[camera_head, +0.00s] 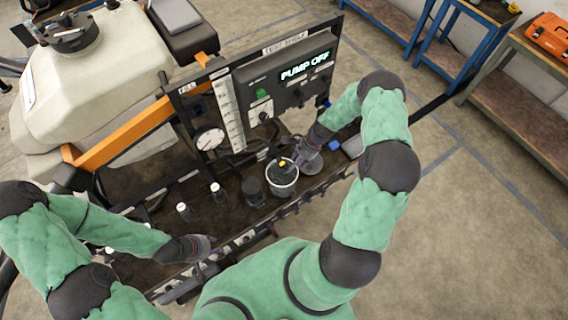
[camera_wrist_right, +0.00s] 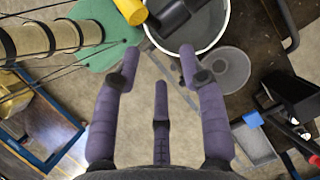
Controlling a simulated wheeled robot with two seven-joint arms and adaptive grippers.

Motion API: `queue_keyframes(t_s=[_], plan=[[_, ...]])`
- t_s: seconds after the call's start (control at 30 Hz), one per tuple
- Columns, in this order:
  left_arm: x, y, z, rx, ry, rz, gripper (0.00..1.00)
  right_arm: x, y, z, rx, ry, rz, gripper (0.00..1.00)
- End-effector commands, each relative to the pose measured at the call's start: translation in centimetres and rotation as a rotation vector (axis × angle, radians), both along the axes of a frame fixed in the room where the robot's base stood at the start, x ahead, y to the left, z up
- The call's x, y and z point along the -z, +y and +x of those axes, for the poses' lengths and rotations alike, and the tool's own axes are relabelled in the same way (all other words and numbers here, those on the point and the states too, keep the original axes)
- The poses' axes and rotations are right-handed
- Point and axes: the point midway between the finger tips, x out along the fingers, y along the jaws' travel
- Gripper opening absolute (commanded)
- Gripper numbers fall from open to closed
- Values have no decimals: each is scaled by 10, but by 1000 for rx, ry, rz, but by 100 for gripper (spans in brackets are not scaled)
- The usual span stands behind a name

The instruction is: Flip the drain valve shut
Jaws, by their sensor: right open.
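A yellow handle (camera_wrist_right: 132,11) shows at the top of the right wrist view, next to a black pipe-like part (camera_wrist_right: 178,14) over a white-rimmed bucket (camera_wrist_right: 215,32). It looks like the drain valve, but its exact setting cannot be told. In the head view the yellow part (camera_head: 283,163) shows at the bucket (camera_head: 284,188). My right gripper (camera_wrist_right: 158,72) is open and empty, its fingers just short of the bucket and apart from the yellow handle. In the head view my right gripper (camera_head: 298,157) is beside the bucket. My left gripper (camera_head: 207,243) is low over the bench's front edge; its fingers are unclear.
A panel reading PUMP OFF (camera_head: 304,66) stands behind the bucket, with a round gauge (camera_head: 208,138) to its left. A black cup (camera_head: 253,190) and small bottles (camera_head: 217,191) stand left of the bucket. A cream tank (camera_head: 95,75) is at the back left.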

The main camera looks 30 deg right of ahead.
Motion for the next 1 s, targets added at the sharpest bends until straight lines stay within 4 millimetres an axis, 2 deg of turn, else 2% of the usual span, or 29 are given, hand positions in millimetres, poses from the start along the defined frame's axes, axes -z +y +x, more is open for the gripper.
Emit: queue_keyframes(t_s=[0.1,0.3,0.5,0.8,0.83,0.97,1.0], plan=[[-7,0,0,0,0,0,40,-2,23,5,-3,2,2,42],[-14,0,0,0,0,0,40,-1,51,13,-3,1,1,42],[-17,0,0,0,0,0,40,10,53,14,1,1,0,42],[-17,0,0,0,0,0,40,11,53,14,0,0,0,42],[-17,0,0,0,0,0,40,11,53,14,0,0,0,39],[-17,0,0,0,0,0,40,11,53,15,0,-1,-1,3],[-17,0,0,0,0,0,40,11,53,15,0,-1,-1,0]])
